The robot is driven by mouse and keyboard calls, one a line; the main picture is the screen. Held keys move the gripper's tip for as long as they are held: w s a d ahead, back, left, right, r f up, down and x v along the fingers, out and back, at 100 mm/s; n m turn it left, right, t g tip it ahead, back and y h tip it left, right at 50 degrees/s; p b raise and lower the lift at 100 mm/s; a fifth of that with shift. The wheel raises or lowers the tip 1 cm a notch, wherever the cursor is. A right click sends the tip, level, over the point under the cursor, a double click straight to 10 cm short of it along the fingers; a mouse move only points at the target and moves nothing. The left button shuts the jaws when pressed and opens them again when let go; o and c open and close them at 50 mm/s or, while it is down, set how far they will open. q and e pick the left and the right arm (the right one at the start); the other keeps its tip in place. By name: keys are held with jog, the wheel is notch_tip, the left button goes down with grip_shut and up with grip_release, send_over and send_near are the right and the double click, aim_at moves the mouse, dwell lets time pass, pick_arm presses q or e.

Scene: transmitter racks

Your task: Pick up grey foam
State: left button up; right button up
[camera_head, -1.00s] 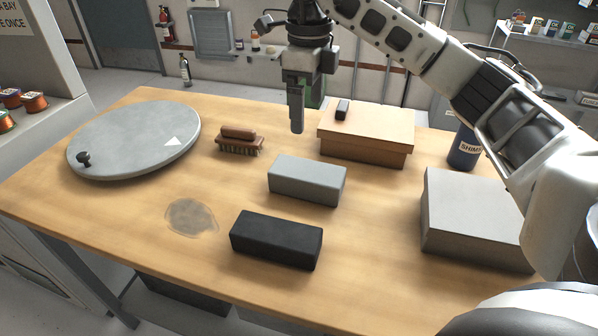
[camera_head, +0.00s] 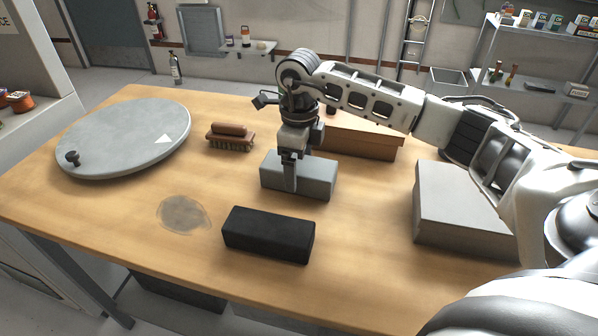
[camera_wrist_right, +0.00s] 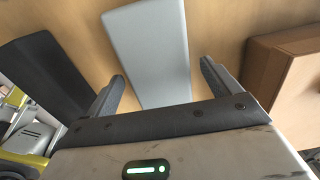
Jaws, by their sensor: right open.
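The grey foam (camera_head: 315,178) is a light grey block lying on the wooden table, near its middle. My right gripper (camera_head: 290,184) is at the block, pointing down, with one finger seen in front of its near face. In the right wrist view the grey foam (camera_wrist_right: 150,50) lies between the two open fingers of the gripper (camera_wrist_right: 160,92), with a gap on each side. The far finger is hidden in the head view. My left gripper does not show.
A black block (camera_head: 268,235) lies in front of the foam. A cardboard box (camera_head: 365,140) stands behind it, and a grey box (camera_head: 465,210) to the right. A brush (camera_head: 230,136) and a round grey lid (camera_head: 125,135) lie left. Bare table surrounds a stain (camera_head: 184,213).

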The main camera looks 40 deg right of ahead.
jog(key=shift+f, duration=0.35)
jog(key=c, duration=1)
jog(key=shift+c, duration=0.2)
jog(key=shift+r, duration=0.15)
